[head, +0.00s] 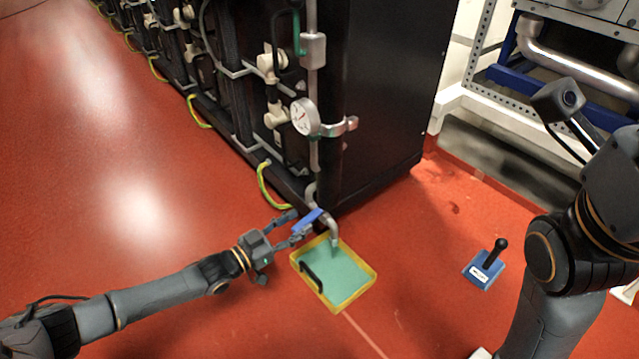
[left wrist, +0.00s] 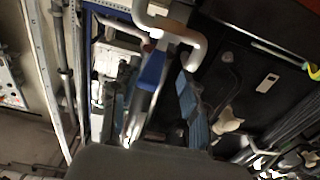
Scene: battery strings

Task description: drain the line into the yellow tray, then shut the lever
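The yellow tray (head: 357,293) lies on the red floor at the cabinet's front corner. Its inside is pale green, and I cannot tell whether that is liquid. A grey drain pipe (head: 333,232) bends down over the tray's far edge. The blue lever (head: 307,221) sits on this pipe, and it also shows in the left wrist view (left wrist: 152,70). My left gripper (head: 297,228) is open, with its fingers on either side of the lever. I cannot tell whether they touch it. My right arm is at the right, but its gripper fingers do not show.
A round gauge (head: 305,117) is on the pipe above. The black cabinet (head: 385,90) stands behind the tray. A blue-based black joystick-like handle (head: 484,272) stands on the floor to the right. A black handle (head: 311,275) shows at the tray's left side. Red floor is clear at the left.

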